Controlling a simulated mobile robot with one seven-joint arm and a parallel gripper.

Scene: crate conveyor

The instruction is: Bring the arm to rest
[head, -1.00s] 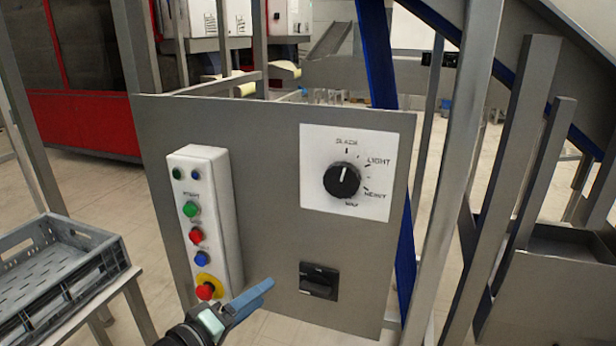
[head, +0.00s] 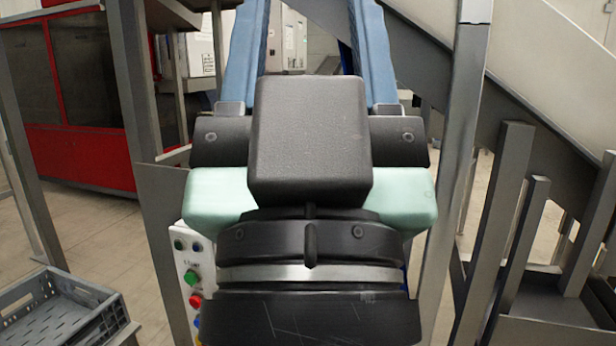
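My gripper (head: 308,50) fills the middle of the head view, raised close to the camera. Its two blue fingers point up and away and stand wide apart, with nothing visible between them. The gripper's black and pale green body hides most of the grey control panel (head: 158,215) behind it. The fingertips run out of the top of the picture.
The white button box (head: 188,262) on the panel shows in part, left of my gripper; the dial and lower switch are hidden. A grey crate (head: 112,312) sits at lower left. Metal posts (head: 462,130) and a sloping chute (head: 555,110) stand at right. A red-framed machine (head: 80,155) is behind left.

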